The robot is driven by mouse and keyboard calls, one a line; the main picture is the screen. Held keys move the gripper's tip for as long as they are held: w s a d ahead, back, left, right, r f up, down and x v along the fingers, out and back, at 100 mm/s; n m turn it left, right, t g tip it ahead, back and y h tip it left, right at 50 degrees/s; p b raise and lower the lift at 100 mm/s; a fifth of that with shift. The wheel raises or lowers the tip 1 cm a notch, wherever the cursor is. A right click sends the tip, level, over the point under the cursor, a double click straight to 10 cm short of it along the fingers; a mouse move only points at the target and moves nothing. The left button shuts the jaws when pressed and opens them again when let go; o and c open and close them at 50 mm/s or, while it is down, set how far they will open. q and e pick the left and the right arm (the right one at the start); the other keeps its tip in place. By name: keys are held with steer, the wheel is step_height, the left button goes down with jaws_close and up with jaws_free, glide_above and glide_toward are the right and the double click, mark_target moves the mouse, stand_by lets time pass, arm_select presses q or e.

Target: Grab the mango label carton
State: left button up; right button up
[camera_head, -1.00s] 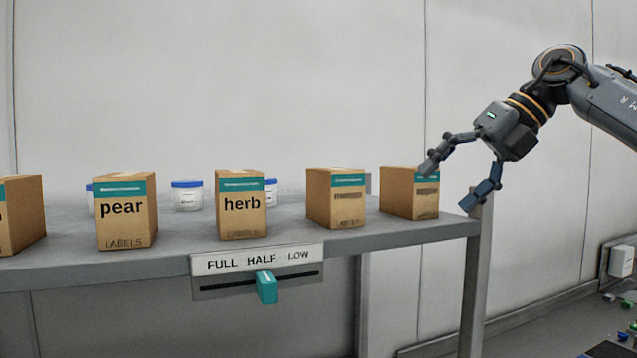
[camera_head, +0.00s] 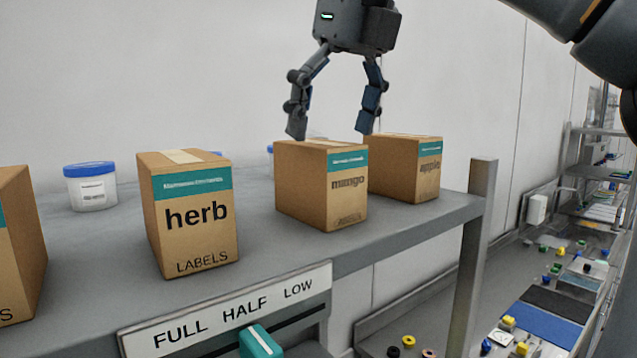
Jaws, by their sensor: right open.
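The mango label carton (camera_head: 322,190) is a brown box with a teal band and the word "mango" on its front. It stands upright on the grey shelf (camera_head: 400,240), between the herb carton (camera_head: 190,215) and the apple carton (camera_head: 406,170). My right gripper (camera_head: 332,136) is open and points down above the mango carton. One finger is over its left part and the other is near its right back edge, by the apple carton. I cannot tell whether the fingers touch the carton. My left gripper is not in view.
The apple carton stands close to the right of the mango carton. A blue-lidded white tub (camera_head: 90,186) is behind the herb carton. A FULL/HALF/LOW sign (camera_head: 230,315) with a teal slider (camera_head: 260,342) is on the shelf's front. A grey post (camera_head: 475,240) rises at the shelf's right end.

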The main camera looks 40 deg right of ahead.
mark_target(323, 143)
steer(key=shift+x, duration=0.85)
steer(key=shift+w+a+f, duration=0.15)
steer(key=shift+w+f, duration=0.55)
steer(key=shift+f, duration=0.25)
steer(key=shift+w+f+p, duration=0.45)
steer(key=shift+w, duration=0.1)
steer(key=shift+f+p, duration=0.65)
steer(key=shift+f, duration=0.25)
steer(key=x, duration=0.2)
steer(key=shift+w+f, duration=0.1)
steer(key=shift+f, duration=0.15)
steer(key=shift+w, duration=0.1)
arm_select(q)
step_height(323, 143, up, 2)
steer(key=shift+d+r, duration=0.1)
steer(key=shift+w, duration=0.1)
